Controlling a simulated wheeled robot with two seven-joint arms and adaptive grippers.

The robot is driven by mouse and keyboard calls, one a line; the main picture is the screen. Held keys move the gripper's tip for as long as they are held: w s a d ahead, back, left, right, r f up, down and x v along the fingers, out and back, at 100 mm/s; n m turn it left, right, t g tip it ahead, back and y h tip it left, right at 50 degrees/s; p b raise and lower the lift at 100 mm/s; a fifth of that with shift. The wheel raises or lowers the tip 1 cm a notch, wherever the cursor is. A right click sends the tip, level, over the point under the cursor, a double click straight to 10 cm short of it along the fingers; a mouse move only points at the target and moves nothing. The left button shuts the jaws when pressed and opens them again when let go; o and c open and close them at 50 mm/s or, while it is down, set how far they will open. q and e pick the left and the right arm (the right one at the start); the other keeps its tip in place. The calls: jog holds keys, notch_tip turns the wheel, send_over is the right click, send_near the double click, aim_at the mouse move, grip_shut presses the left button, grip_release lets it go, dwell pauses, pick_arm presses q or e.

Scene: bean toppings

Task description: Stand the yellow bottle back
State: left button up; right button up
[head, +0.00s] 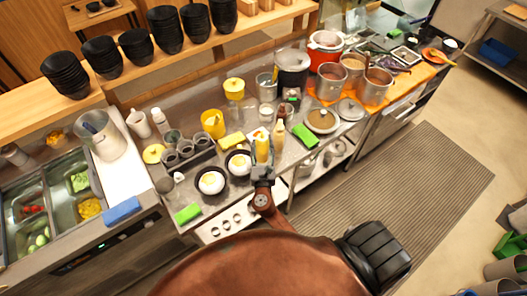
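A yellow bottle (262,149) stands roughly upright at the front middle of the steel counter. My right gripper (263,172) is at its lower part, with the fingers around it; it looks shut on the bottle. The gripper hides the bottle's base, so I cannot tell whether it touches the counter. A second, paler yellow bottle (277,144) stands close on its right. My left gripper is not in view.
Two black bowls with white and yellow food, the left bowl (211,182) and the right bowl (238,163), stand left of the gripper. A green packet (304,135) and a lidded pan (321,120) are to the right. A yellow pitcher (213,123) stands behind. The counter is crowded.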

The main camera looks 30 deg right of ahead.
jog(key=w+d+f+b, duration=0.1)
jog(key=f+b, duration=0.2)
jog(key=w+d+f+b, duration=0.1)
jog(key=w+f+b, duration=0.1)
jog(key=f+b, duration=0.1)
jog(key=w+d+f+b, duration=0.1)
jog(key=w+f+b, duration=0.1)
jog(key=f+b, duration=0.1)
jog(key=shift+d+f, duration=0.3)
jog(key=shift+f, duration=0.05)
jog(key=shift+r, duration=0.2)
jog(key=shift+f, duration=0.15)
jog(key=shift+o, duration=1.4)
jog(key=o, duration=0.4)
jog(key=shift+o, duration=0.2)
